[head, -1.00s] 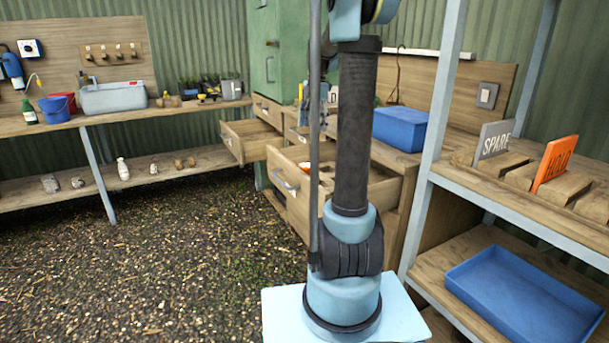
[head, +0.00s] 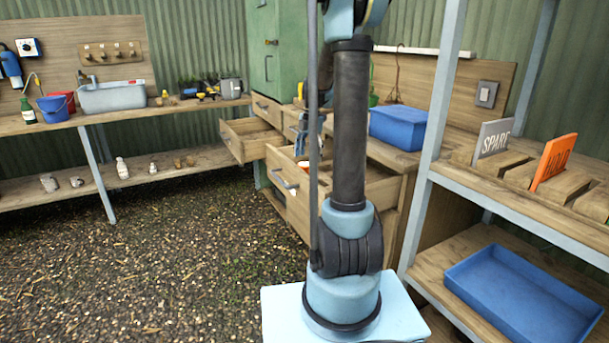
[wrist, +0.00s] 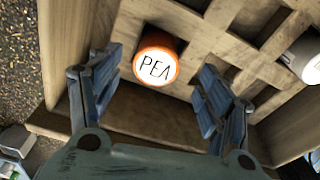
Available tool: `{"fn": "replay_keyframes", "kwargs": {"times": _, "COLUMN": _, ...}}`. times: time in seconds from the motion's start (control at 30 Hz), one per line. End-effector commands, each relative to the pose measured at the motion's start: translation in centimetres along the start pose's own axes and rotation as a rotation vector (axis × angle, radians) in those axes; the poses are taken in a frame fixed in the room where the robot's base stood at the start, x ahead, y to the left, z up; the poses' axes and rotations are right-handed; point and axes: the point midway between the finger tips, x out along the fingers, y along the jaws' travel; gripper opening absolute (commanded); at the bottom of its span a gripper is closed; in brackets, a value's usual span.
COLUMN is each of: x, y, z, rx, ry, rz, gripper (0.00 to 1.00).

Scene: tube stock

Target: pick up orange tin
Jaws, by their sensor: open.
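The orange tin (wrist: 157,57) stands in an open wooden drawer, with a white lid marked "PEA" or similar facing the camera in the wrist view. A bit of orange (head: 303,164) shows in the drawer in the head view, mostly hidden by my arm. My gripper (wrist: 150,95) is open and empty. Its two blue fingers are spread to the left and right of the tin in the picture, and the tin appears just beyond the fingertips, not held. In the head view my gripper (head: 305,148) points down over the drawer, partly behind my arm.
Wooden dividers (wrist: 222,45) form compartments in the drawer. A white-topped tin (wrist: 306,58) sits at the right. The drawer's front and side walls are close around my fingers. A second open drawer (head: 250,140) is to the left; a blue box (head: 398,127) is on the bench.

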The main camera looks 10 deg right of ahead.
Motion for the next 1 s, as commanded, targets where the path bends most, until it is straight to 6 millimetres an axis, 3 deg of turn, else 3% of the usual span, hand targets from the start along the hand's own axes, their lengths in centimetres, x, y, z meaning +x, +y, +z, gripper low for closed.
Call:
{"fn": "replay_keyframes", "kwargs": {"times": 0.3, "x": 3.9, "y": 0.5, "z": -0.4, "rx": 0.000, "ry": 0.000, "rz": 0.000, "gripper": 0.71}}
{"fn": "replay_keyframes", "kwargs": {"times": 0.67, "x": 4.7, "y": 0.5, "z": -0.4, "rx": 0.000, "ry": 0.000, "rz": 0.000, "gripper": 0.71}}
{"fn": "replay_keyframes", "kwargs": {"times": 0.9, "x": 4.7, "y": 0.5, "z": -0.4, "rx": 0.000, "ry": 0.000, "rz": 0.000, "gripper": 0.20}}
{"fn": "replay_keyframes", "kwargs": {"times": 1.0, "x": 4.7, "y": 0.5, "z": -0.4, "rx": 0.000, "ry": 0.000, "rz": 0.000, "gripper": 0.19}}
